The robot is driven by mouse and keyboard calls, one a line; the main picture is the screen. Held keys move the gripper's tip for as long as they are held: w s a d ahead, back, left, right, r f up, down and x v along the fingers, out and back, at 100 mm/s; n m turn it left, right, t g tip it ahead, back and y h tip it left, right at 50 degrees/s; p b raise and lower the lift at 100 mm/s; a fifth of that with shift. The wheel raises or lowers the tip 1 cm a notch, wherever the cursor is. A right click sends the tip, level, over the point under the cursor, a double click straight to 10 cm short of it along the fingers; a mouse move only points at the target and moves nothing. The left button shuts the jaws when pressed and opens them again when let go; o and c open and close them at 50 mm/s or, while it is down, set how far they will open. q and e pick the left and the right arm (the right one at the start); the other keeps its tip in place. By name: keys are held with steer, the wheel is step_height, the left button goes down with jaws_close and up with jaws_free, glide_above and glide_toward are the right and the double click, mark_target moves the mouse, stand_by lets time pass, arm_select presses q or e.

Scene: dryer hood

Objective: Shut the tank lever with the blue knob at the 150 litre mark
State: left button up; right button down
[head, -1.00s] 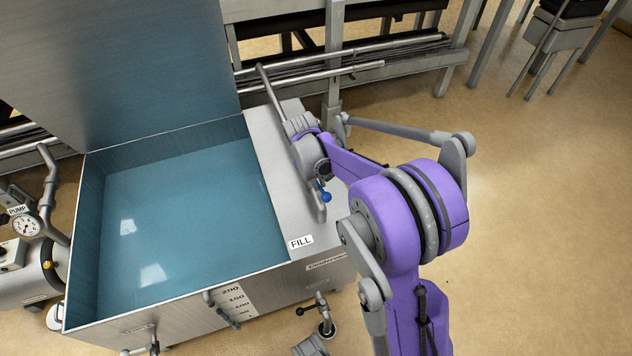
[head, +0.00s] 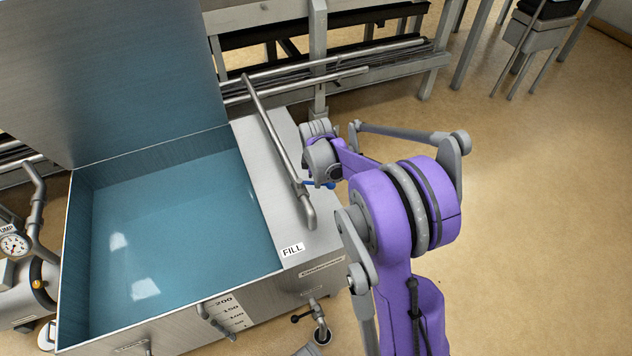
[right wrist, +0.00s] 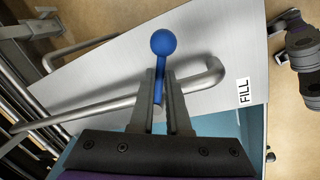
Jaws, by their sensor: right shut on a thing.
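The tank (head: 65,285) holds blue-tinted water, and its far lid stands up. A scale marked 200, 150, 100 and lower (head: 228,308) is on its front face; I cannot read the water level against it. The fill pipe (head: 277,135) runs along the right-hand ledge. The lever's blue knob (head: 331,185) sticks out to the right, with its stem across the pipe; the knob (right wrist: 163,42) is large in the right wrist view. My right gripper (right wrist: 160,95) is shut on the lever stem below the knob; its fingertips are mostly hidden in the head view. My left gripper is not in view.
A FILL label (head: 292,251) is on the ledge near the pipe outlet. A pressure gauge (head: 14,245) and pump stand at the left. A metal frame with rails (head: 330,68) is behind the tank. The floor at the right is clear.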

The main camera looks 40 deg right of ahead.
steer(key=shift+w+d+n+y+p, duration=0.15)
steer(key=shift+w+d+n, duration=0.2)
steer(key=shift+n, duration=0.6)
steer(key=shift+w+d+n+y+p, duration=0.15)
steer(key=shift+w+d+n+y, duration=0.2)
steer(key=shift+n, duration=0.65)
steer(key=shift+w+d+n+p, duration=0.2)
steer(key=shift+w+n, duration=0.25)
steer(key=shift+n, duration=0.5)
steer(key=shift+t, duration=0.3)
steer(key=c, duration=0.9)
jaws_free()
steer(key=r, duration=0.3)
steer(key=s+r+p, duration=0.1)
steer(key=r, duration=0.3)
steer(key=s+r, duration=0.1)
steer(key=r, duration=0.2)
steer(key=shift+a+r, duration=0.3)
steer(key=shift+r, duration=0.05)
steer(key=shift+a, duration=0.1)
